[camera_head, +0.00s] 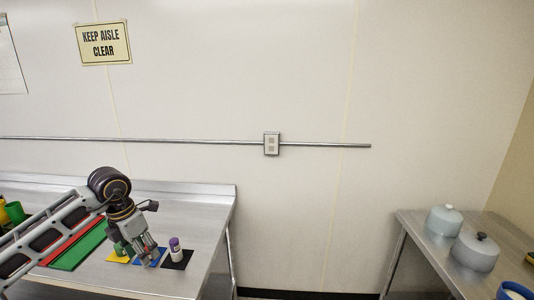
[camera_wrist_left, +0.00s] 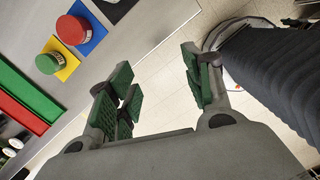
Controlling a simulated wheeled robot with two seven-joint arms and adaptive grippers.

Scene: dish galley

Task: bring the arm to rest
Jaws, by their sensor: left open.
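My left arm comes in from the left in the head view, over the steel table (camera_head: 205,215). Its gripper (camera_head: 147,246) points down near the colored mats. In the left wrist view the gripper (camera_wrist_left: 157,88) is open, its green-padded fingers apart with only floor between them. It holds nothing. My right gripper is in neither view.
A purple-capped bottle (camera_head: 175,250) stands on a black mat (camera_head: 187,262). A red-topped jar (camera_wrist_left: 73,30) is on a blue mat (camera_wrist_left: 97,32), a green jar (camera_wrist_left: 48,63) on a yellow mat (camera_wrist_left: 67,71). Two grey lidded pots (camera_head: 474,252) stand on the right table.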

